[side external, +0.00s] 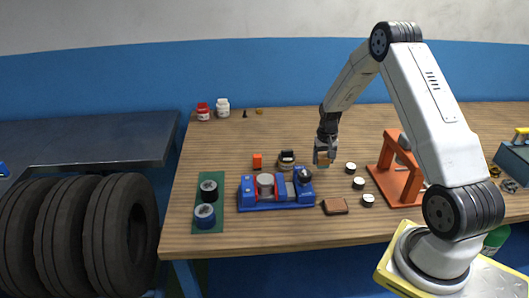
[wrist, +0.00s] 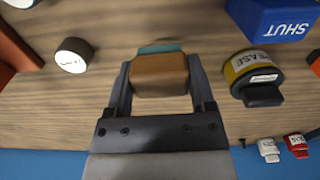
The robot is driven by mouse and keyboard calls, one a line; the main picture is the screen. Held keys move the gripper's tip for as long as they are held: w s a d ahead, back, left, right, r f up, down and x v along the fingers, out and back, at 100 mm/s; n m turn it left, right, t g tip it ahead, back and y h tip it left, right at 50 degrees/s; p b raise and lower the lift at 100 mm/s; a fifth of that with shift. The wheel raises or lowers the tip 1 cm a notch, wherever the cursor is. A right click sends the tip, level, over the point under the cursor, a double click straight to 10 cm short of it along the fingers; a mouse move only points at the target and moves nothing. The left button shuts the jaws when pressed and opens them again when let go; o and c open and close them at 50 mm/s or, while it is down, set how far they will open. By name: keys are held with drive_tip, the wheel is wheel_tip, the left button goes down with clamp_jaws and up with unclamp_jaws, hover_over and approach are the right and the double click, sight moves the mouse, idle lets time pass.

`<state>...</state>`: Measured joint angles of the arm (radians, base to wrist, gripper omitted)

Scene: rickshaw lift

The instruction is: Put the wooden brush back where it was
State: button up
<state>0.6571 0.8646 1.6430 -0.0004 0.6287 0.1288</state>
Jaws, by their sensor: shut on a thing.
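My gripper (side external: 325,160) points down over the middle of the table, right of the small yellow-banded tin. In the wrist view my gripper (wrist: 160,82) is shut on the wooden brush (wrist: 160,75), a brown block between the two fingers. A teal strip shows just past its far edge, probably its bristles. The brush also shows in the side view (side external: 321,158) as a small tan block at the fingertips. It looks to be just above the tabletop, but I cannot tell the exact gap. Its underside is hidden.
A blue fixture (side external: 275,192) stands left of my gripper, with the tin (side external: 286,161) behind it. A brown block (side external: 335,206) lies in front. Several white-topped pucks (side external: 359,183) and an orange stand (side external: 393,184) are to the right. The table behind my gripper is mostly clear.

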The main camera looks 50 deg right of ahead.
sight(323, 165)
drive_tip(key=shift+f, duration=1.4)
drive_tip(key=o, duration=1.2)
drive_tip(key=shift+f, duration=0.15)
drive_tip(key=shift+c, duration=0.2)
wheel_tip(323, 165, up, 12)
drive_tip(key=shift+s+r, duration=0.1)
drive_tip(key=shift+r, duration=0.1)
